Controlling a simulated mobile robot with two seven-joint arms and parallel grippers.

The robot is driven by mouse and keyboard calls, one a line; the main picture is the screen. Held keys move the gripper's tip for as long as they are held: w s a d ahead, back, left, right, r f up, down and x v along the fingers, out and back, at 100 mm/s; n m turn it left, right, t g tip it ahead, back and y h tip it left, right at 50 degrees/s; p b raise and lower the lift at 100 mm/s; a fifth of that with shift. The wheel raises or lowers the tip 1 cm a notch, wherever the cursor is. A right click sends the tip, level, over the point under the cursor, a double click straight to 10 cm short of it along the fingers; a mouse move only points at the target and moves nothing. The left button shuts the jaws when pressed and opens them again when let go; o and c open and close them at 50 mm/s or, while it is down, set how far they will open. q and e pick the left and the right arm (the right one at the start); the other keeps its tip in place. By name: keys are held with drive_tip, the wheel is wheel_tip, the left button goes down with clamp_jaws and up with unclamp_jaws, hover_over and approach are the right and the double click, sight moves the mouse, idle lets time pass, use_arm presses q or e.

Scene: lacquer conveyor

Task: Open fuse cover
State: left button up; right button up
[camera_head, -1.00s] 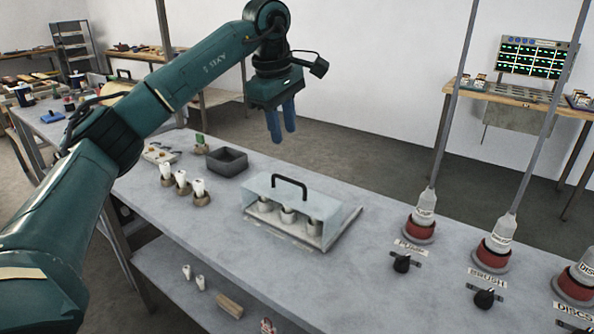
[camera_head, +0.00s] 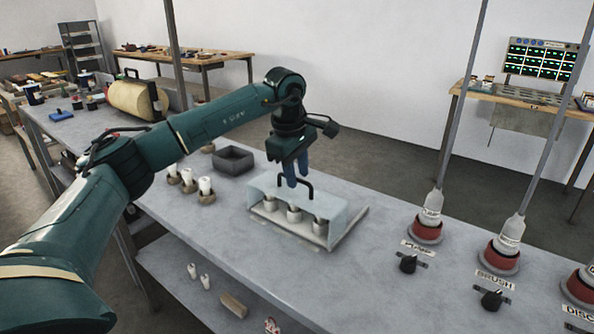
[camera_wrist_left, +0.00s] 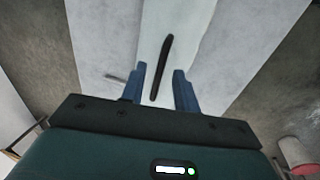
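The fuse cover (camera_head: 332,213) is a clear, pale box with a black handle (camera_head: 308,186) on top. My right gripper is not in view.
A dark open bin (camera_head: 233,160) and several fuses in round holders (camera_head: 188,182) stand left of the cover. Red-based posts (camera_head: 425,231) with black knobs (camera_head: 408,263) stand to the right. The grey tabletop (camera_head: 235,225) in front of the cover is clear.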

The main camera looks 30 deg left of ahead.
use_arm(q)
drive_tip(key=c, duration=0.6)
clamp_jaws()
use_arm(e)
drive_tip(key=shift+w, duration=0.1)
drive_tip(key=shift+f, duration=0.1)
